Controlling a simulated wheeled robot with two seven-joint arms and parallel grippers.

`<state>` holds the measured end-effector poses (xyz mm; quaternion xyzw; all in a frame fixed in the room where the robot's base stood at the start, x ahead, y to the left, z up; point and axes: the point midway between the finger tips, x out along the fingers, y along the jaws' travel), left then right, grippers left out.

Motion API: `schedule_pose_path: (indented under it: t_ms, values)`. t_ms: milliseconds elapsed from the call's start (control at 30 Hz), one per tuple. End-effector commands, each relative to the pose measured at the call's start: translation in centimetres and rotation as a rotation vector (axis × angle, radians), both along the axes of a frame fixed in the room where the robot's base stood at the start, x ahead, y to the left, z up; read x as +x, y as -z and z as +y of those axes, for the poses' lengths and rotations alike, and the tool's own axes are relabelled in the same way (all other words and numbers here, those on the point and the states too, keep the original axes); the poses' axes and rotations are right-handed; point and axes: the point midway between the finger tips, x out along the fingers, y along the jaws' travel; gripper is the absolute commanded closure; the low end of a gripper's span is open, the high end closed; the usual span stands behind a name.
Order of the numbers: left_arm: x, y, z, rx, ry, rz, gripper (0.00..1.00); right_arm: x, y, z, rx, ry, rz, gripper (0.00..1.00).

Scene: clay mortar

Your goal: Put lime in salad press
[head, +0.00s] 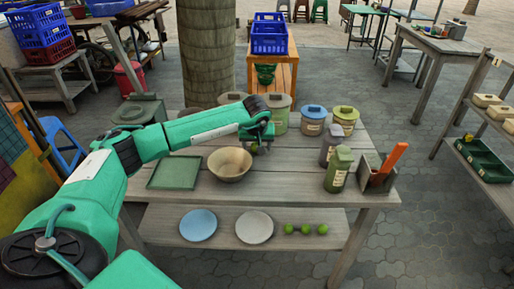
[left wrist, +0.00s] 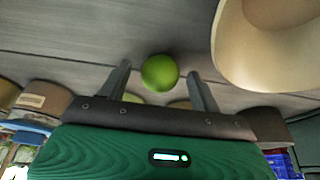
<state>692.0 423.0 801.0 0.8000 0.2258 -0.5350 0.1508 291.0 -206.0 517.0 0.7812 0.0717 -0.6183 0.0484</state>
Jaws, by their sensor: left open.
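A green lime (left wrist: 160,72) lies on the wooden table; in the head view only a small green part of it (head: 253,147) shows under my gripper. My left gripper (head: 262,139) is over the table, right of and slightly behind the bowl. In the left wrist view the lime sits between the two spread fingers of my left gripper (left wrist: 160,76), with gaps on both sides. A beige clay bowl (head: 230,164), the only mortar-like vessel I see, stands beside the lime; it also fills the upper right of the wrist view (left wrist: 232,60). My right gripper is not in view.
A green tray (head: 174,172) lies left of the bowl. Below are a blue plate (head: 198,225), a pale plate (head: 254,227) and three limes (head: 305,229).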

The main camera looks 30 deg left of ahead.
Motion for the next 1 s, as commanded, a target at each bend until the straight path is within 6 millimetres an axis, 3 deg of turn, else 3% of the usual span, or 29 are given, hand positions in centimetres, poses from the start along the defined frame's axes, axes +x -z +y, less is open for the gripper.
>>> schedule_pose_path:
  t_ms: [167,400,500,767,1000]
  values:
    - [0.0,0.0,0.0,0.000,0.000,0.000,0.36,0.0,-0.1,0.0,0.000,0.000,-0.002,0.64]
    - [0.0,0.0,0.0,0.000,0.000,0.000,0.81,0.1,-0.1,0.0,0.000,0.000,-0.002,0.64]
    - [0.0,0.0,0.0,0.000,0.000,0.000,0.88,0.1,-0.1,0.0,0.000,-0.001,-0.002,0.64]
    - [0.0,-0.3,0.0,0.000,-0.001,-0.001,0.88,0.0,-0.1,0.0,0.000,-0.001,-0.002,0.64]
    - [0.1,-3.1,0.1,0.001,-0.001,-0.004,0.88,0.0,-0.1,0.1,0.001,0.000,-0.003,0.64]
